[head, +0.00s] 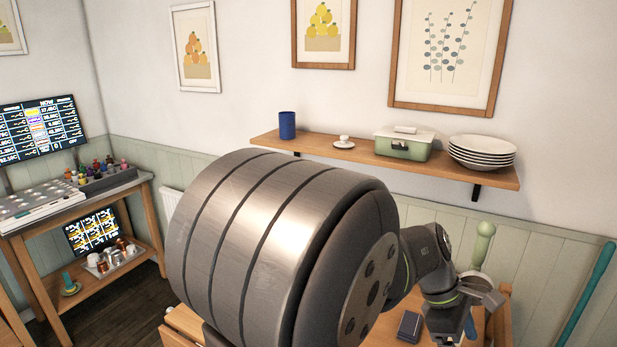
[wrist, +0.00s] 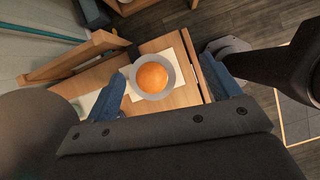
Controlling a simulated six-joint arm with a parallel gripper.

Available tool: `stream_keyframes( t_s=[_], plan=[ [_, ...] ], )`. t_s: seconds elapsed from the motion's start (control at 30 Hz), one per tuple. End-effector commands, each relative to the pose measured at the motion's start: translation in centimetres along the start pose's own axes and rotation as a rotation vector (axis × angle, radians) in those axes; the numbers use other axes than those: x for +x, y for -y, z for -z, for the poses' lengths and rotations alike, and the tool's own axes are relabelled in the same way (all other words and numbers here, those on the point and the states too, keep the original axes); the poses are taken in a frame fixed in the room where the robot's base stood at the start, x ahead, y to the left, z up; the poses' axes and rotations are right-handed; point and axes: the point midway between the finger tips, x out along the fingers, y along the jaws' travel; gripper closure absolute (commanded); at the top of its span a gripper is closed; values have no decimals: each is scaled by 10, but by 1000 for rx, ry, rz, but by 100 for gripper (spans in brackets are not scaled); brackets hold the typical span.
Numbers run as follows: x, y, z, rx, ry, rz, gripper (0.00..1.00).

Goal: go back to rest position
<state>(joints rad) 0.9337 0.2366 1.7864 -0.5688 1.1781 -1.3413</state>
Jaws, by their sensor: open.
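In the wrist view my gripper (wrist: 166,72) is open, its two blue fingers spread apart with nothing held between them. Below and between the fingers, an orange (wrist: 152,77) sits in a grey bowl (wrist: 171,84). The bowl stands on a white mat or board on a wooden table (wrist: 166,42). In the head view my arm's big metal joint covers the centre, and my wrist is low at the right. One blue finger (head: 470,326) shows there; the other is hidden. The orange and bowl are not visible in the head view.
A dark blue box (head: 410,326) lies on the table near my wrist. A wall shelf (head: 330,152) behind holds a blue cup, a small cup on a saucer, a green box and stacked plates. A wooden cart (head: 90,200) stands left. A teal pole (head: 588,295) leans at the right.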

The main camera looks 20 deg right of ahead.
Motion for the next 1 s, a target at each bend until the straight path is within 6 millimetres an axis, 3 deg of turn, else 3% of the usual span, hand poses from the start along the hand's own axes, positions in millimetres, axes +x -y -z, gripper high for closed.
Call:
stream_keyframes(
  t_s=[0.6,1.0],
  plan=[
    [-53,-42,101,81,0,48,18],
    [-83,-56,174,131,-1,77,18]
  ],
)
